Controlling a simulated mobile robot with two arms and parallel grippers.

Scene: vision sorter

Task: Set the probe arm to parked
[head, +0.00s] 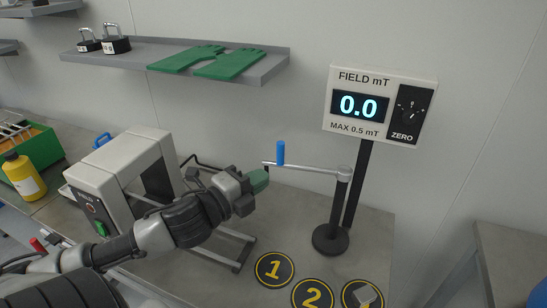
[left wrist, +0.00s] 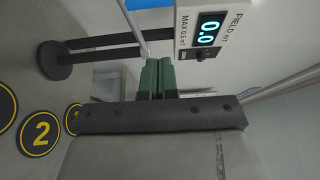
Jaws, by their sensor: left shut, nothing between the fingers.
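The probe arm (head: 315,169) is a thin silver rod reaching left from the top of a black post (head: 338,208) on a round base. A blue upright handle (head: 280,152) stands near its free left end. My left gripper (head: 260,180) is shut and empty, with its green fingertips just below and left of the handle; whether they touch the rod I cannot tell. In the left wrist view, the shut green fingers (left wrist: 158,78) point toward the silver rod (left wrist: 136,32), and part of something blue (left wrist: 148,4) shows at the top edge. My right gripper is not in view.
A field meter (head: 380,104) reads 0.0 behind the post. A grey arch-shaped machine (head: 120,165) stands left, beside my arm. A shelf (head: 130,63) holds green gloves and padlocks.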

